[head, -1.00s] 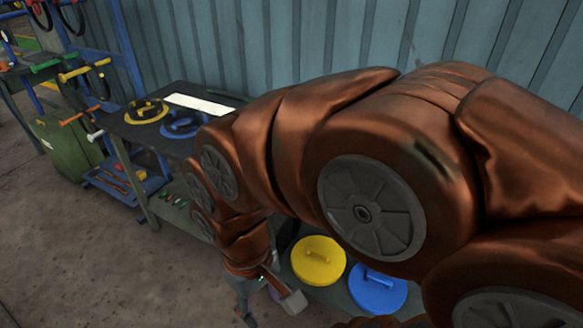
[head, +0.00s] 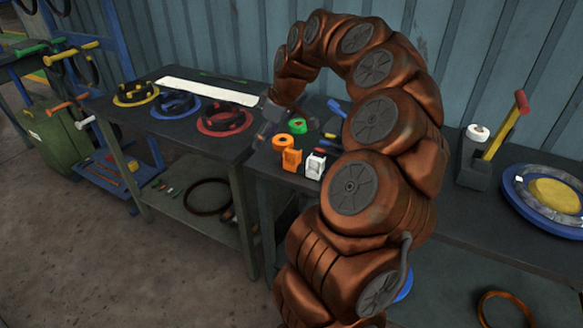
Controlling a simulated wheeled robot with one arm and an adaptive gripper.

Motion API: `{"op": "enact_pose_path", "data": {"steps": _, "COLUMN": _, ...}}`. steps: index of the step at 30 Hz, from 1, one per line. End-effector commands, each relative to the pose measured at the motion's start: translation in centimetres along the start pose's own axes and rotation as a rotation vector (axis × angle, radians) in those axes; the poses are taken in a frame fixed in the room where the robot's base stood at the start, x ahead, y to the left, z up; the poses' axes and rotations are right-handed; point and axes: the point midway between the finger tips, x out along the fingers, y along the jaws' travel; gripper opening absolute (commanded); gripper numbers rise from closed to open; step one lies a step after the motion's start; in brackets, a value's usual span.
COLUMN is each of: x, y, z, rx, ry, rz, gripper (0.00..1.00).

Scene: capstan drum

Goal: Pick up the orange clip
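An orange clip (head: 291,159) stands upright near the front edge of the right table, beside a white clip (head: 315,166). My bronze arm arches up on the right and bends down to the left. My grey gripper (head: 264,131) hangs up and left of the orange clip, apart from it in the picture. Its fingers are small and dark, so I cannot tell whether they are open or shut.
An orange ring (head: 282,141), a green piece (head: 303,126) and a small red piece (head: 320,151) lie around the clips. The left table (head: 165,128) carries yellow, blue and red rimmed wheels. A grey block with a yellow-red lever (head: 505,127) and a blue-white disc (head: 548,193) stand right.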

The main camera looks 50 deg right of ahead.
Motion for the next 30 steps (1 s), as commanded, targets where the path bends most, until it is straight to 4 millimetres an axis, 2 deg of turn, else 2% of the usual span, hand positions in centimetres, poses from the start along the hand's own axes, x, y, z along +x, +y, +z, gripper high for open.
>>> {"op": "enact_pose_path", "data": {"steps": 1, "x": 1.0, "y": 2.7, "z": 1.7, "rx": 0.023, "ry": 0.008, "rz": 0.018, "gripper": 0.71}}
{"op": "enact_pose_path", "data": {"steps": 3, "x": 1.7, "y": 5.4, "z": 3.7, "rx": 0.038, "ry": 0.010, "rz": 0.037, "gripper": 0.71}}
{"op": "enact_pose_path", "data": {"steps": 6, "x": 2.2, "y": 8.1, "z": 6.0, "rx": 0.057, "ry": 0.012, "rz": 0.060, "gripper": 0.71}}
{"op": "enact_pose_path", "data": {"steps": 9, "x": 2.5, "y": 9.4, "z": 7.4, "rx": 0.066, "ry": 0.008, "rz": 0.071, "gripper": 0.71}}
{"op": "enact_pose_path", "data": {"steps": 12, "x": 3.0, "y": 10.0, "z": 7.9, "rx": 0.068, "ry": 0.006, "rz": 0.075, "gripper": 0.71}}
{"op": "enact_pose_path", "data": {"steps": 18, "x": 4.8, "y": 10.0, "z": 7.9, "rx": 0.069, "ry": 0.006, "rz": 0.073, "gripper": 0.71}}
{"op": "enact_pose_path", "data": {"steps": 23, "x": 5.5, "y": 10.0, "z": 7.8, "rx": 0.069, "ry": 0.008, "rz": 0.076, "gripper": 0.71}}
{"op": "enact_pose_path", "data": {"steps": 30, "x": 8.3, "y": 9.7, "z": 7.9, "rx": 0.066, "ry": 0.007, "rz": 0.074, "gripper": 0.71}}
